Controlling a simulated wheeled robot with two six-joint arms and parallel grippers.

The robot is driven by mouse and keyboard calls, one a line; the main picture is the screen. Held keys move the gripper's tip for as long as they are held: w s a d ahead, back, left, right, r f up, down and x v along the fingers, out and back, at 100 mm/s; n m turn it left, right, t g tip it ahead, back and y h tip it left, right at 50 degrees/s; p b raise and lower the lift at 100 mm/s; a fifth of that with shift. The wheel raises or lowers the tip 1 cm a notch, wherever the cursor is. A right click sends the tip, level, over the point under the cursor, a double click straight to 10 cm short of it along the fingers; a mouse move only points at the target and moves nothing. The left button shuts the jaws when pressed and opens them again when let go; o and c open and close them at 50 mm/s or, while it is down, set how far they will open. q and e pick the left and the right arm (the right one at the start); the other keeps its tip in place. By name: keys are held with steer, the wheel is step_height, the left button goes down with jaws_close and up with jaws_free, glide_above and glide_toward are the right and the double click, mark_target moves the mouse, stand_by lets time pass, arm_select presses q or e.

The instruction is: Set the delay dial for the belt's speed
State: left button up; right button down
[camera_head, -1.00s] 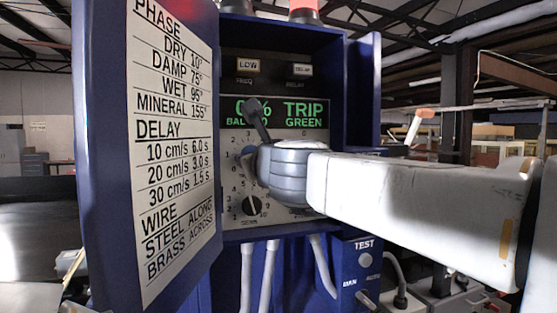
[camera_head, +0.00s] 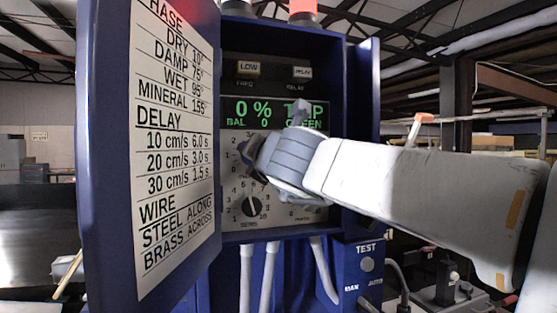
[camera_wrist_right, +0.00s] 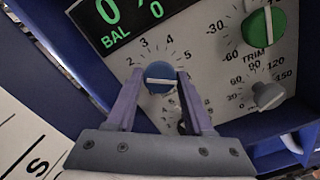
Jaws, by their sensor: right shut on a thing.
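A blue round dial knob (camera_wrist_right: 161,88) with a pale pointer bar sits on the white control panel in the right wrist view. Scale marks 2, 3, 4 and 5 show around it; its name label is hidden. The bar lies nearly level in that view; I cannot tell which end points. My right gripper (camera_wrist_right: 161,75) is shut on this knob, one finger on each side. In the head view my right gripper (camera_head: 247,149) covers the knob. The door chart (camera_head: 175,150) lists DELAY: 10 cm/s 6.0 s, 20 cm/s 3.0 s, 30 cm/s 1.5 s. My left gripper is not in view.
The green-lettered display (camera_head: 255,112) is partly covered. A black knob (camera_head: 251,206) is below my gripper. A green TRIM knob (camera_wrist_right: 264,27) and a grey knob (camera_wrist_right: 268,95) lie right of the blue knob. The open blue door (camera_head: 105,150) bounds the left side.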

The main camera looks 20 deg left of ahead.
steer(key=shift+a+f+m, duration=0.1)
steer(key=shift+f+m, duration=0.15)
steer(key=shift+m, duration=0.85)
steer(key=shift+b, duration=0.3)
steer(key=shift+c, duration=1.5)
jaws_free()
steer(key=shift+r, duration=0.1)
steer(key=b+v, duration=0.3)
steer(key=v, duration=0.7)
steer(key=shift+s+d, duration=0.25)
